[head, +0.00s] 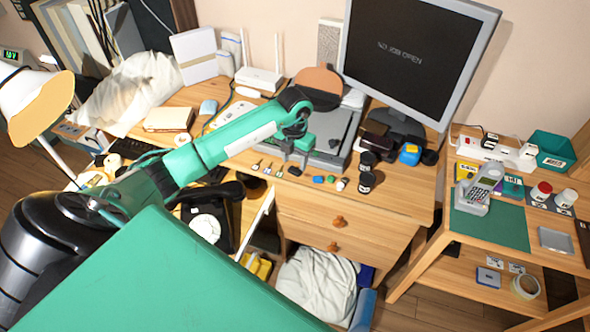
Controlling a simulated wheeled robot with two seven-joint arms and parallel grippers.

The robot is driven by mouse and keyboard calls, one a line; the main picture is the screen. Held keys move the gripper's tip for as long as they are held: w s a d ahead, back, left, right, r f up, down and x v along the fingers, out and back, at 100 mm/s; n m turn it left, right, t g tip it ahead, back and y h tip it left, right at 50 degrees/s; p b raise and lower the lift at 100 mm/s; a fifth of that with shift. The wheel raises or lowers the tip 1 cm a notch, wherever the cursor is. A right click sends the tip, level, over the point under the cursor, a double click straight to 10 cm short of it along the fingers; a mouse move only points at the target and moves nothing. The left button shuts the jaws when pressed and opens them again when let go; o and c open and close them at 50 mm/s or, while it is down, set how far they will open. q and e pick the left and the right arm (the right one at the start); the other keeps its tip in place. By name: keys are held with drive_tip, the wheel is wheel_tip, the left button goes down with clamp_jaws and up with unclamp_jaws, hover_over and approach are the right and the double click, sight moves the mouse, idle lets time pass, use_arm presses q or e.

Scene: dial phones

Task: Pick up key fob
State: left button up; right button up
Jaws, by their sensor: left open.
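A row of small items lies along the front of the wooden desk (385,205). It has several small keys (268,168), a small dark fob-like piece (295,171), a green piece (318,179), a blue piece (331,179) and a pale piece (342,184). They are too small to tell for sure which is the key fob. My left gripper (296,163) is open and points down just above the dark piece, with nothing seen between its fingers. Whether it touches the piece cannot be told. My right gripper is not in view.
Dark cylinders (367,172) stand right of the row. A grey flat device (335,140) and the monitor (415,55) are behind.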

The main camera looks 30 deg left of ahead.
sight(294, 170)
use_arm(q)
wheel_tip(294, 170, down, 4)
drive_tip(key=shift+r+p, duration=0.25)
drive_tip(key=shift+p, duration=0.1)
drive_tip(key=shift+f, duration=0.1)
drive_tip(key=c, duration=0.3)
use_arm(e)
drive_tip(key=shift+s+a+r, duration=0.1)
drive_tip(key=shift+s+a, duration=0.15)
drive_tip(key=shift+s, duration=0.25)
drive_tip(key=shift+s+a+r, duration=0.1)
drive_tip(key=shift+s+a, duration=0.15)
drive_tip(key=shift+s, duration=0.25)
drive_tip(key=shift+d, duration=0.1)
